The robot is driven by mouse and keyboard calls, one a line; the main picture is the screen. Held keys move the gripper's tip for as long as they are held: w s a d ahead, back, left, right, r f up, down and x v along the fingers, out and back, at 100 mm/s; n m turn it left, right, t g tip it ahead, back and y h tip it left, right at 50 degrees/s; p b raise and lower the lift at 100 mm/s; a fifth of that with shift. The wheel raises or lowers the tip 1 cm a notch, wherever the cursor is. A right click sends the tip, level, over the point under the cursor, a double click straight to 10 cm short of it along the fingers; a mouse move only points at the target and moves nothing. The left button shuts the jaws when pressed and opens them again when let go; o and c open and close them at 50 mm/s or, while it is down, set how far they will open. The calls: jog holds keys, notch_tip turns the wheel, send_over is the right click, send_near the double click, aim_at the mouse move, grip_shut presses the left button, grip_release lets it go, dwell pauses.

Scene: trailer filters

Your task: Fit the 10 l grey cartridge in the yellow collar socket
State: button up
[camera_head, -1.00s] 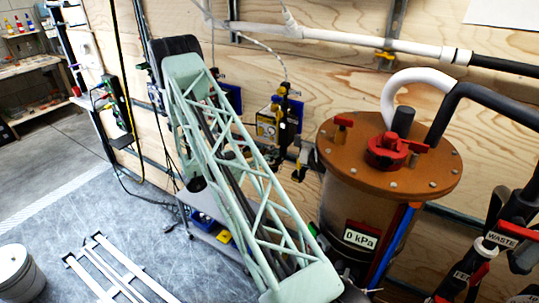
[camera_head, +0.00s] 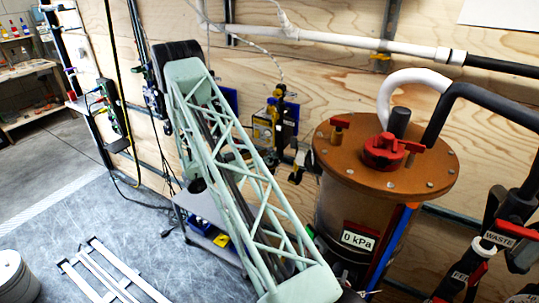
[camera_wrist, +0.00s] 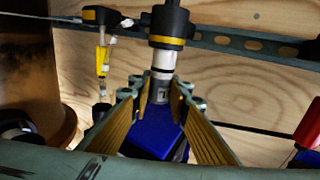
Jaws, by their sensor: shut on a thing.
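In the wrist view my gripper (camera_wrist: 160,95) is shut on a small grey cartridge (camera_wrist: 161,92) with dark marking, held upright between the fingertips. Its white upper part (camera_wrist: 163,60) points up at a black socket with a yellow collar (camera_wrist: 166,41) in front of the plywood wall. The top of the cartridge meets the underside of the socket in the picture. I cannot tell whether it is inside or only lined up below. Most of the marking is hidden by the fingers. In the head view my arm hides the gripper and cartridge.
A blue bin (camera_wrist: 152,138) lies below the fingers. In the head view a large brown-lidded canister (camera_head: 385,160) stands right of my arm.

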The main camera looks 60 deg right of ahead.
jog(key=shift+f+b, duration=0.55)
jog(key=shift+f, duration=0.5)
jog(key=shift+f+b, duration=0.55)
jog(key=shift+f, duration=0.45)
dwell(1.4)
jog(key=o, duration=0.9)
jog(key=shift+a, duration=0.15)
jog(key=shift+v, duration=5.9)
